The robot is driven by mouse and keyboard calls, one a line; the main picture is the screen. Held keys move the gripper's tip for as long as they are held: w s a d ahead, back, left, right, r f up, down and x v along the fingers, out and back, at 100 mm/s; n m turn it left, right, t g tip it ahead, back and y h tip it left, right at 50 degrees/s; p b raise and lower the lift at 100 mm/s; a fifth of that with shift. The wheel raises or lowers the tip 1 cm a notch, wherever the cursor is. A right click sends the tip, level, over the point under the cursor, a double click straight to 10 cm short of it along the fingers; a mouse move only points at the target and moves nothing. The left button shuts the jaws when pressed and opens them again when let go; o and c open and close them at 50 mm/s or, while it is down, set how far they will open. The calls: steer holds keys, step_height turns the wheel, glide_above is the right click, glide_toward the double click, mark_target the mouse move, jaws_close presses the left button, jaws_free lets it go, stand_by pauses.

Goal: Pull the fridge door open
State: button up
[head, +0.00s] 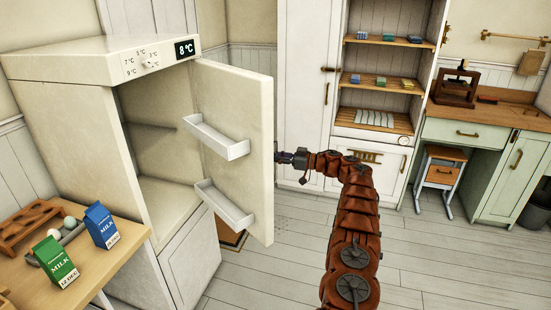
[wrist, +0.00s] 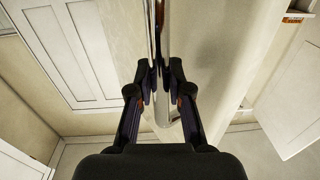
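The cream fridge (head: 170,205) stands at the left in the head view, with an empty-looking interior. Its door (head: 255,130) is swung wide open towards the right, showing two white door bins (head: 217,137) on its inner face. My gripper (head: 283,157) is at the door's free edge, partly hidden behind it. In the wrist view my gripper (wrist: 162,85) has its two dark fingers closed on either side of the chrome door handle (wrist: 160,35). The handle is hidden from the head view by the door.
A wooden table (head: 110,265) at the front left holds a blue milk carton (head: 101,226), a green milk carton (head: 55,262) and an egg rack. A white cabinet (head: 305,90) and open shelves (head: 385,80) stand behind the door. The floor (head: 275,275) in front is clear.

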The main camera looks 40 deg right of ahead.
steer(key=o, duration=0.4)
steer(key=v, duration=0.7)
steer(key=shift+s, duration=0.25)
steer(key=shift+d, duration=0.15)
steer(key=shift+c, duration=0.4)
